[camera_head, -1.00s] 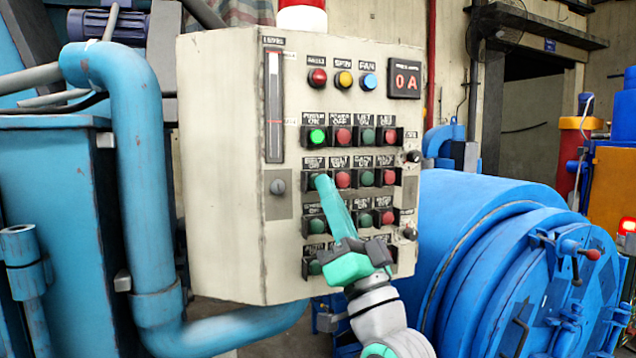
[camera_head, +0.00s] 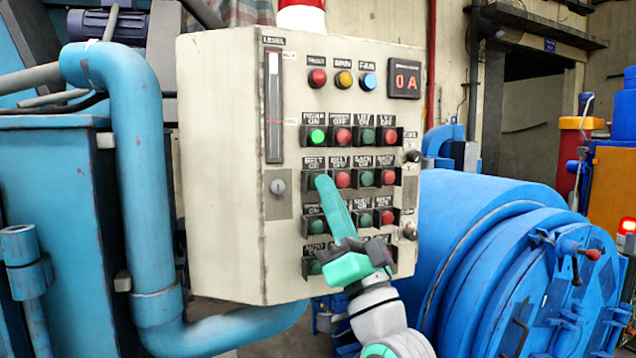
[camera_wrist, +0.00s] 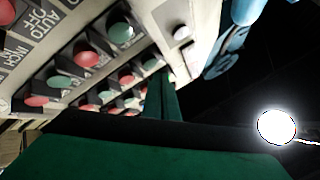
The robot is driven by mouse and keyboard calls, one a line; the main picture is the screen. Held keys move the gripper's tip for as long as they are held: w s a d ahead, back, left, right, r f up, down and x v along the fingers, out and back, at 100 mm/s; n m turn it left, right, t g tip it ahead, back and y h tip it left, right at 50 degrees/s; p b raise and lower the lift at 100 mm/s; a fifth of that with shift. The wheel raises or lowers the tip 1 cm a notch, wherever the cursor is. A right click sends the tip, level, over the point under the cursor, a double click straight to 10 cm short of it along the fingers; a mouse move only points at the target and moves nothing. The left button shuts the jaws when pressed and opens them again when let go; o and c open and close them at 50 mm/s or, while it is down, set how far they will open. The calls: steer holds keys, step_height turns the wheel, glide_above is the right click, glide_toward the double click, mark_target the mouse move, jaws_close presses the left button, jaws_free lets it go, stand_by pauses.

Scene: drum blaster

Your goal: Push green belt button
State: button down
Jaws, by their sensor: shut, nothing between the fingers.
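The control panel (camera_head: 222,200) is a beige box with rows of labelled green and red buttons. The green belt-on button (camera_head: 313,182) is at the left of its second button row, under a "BELT ON" label, and is mostly hidden by my fingertips. My gripper (camera_head: 322,181) is shut and empty, its green fingers slanting up to that button. I cannot tell whether the tips touch it. In the wrist view my fingers (camera_wrist: 165,97) reach toward the panel's rows of buttons; the belt button cannot be told there.
The lit green power-on button (camera_head: 317,136) is just above, and the red belt-off button (camera_head: 343,180) is directly right of my fingertips. A blue pipe (camera_head: 135,170) stands left of the panel. A large blue drum (camera_head: 500,250) is at the right.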

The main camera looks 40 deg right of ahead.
steer(key=shift+w, duration=0.15)
steer(key=shift+w, duration=0.25)
